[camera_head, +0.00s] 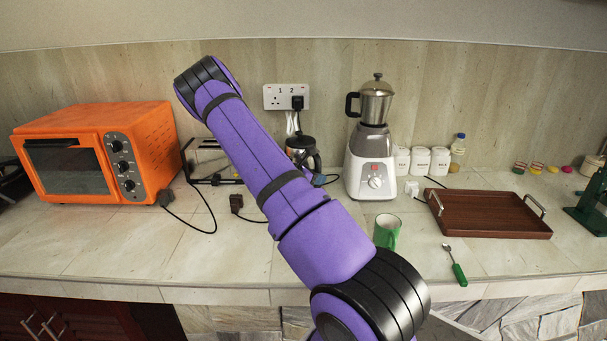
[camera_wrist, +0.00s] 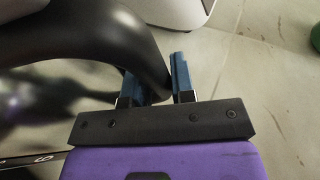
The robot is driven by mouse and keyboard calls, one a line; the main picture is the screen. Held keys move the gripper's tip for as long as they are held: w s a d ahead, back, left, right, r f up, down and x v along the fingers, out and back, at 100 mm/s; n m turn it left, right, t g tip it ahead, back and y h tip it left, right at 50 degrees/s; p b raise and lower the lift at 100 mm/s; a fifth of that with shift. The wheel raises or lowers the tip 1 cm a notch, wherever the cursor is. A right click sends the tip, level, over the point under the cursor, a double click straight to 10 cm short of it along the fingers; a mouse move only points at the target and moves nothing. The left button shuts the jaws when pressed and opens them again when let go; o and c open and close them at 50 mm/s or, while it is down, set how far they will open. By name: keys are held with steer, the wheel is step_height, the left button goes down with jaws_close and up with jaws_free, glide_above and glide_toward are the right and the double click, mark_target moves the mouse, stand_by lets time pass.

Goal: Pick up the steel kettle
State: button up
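The steel kettle (camera_head: 304,153), with a dark lid and handle, stands on the counter near the wall, partly hidden behind my purple arm. In the wrist view its shiny body is blurred at the left, and its thick black curved handle (camera_wrist: 118,45) comes down between my fingers. My gripper (camera_wrist: 158,80) has blue fingertips on either side of the handle. The fingers are part-way together, and the handle fills the gap between them. In the head view my gripper is mostly hidden by my arm; a bit of blue shows at the kettle's right.
A blender (camera_head: 371,150) stands close to the kettle's right. A socket (camera_head: 286,97) with a plug is on the wall behind. An orange oven (camera_head: 98,152) is at the left, with cables nearby. A green mug (camera_head: 387,232), a spoon (camera_head: 456,267) and a wooden tray (camera_head: 487,214) lie to the right.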

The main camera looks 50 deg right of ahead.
jaws_close()
stand_by(1.0)
steer(key=shift+w+r, duration=0.1)
steer(key=shift+r, duration=0.05)
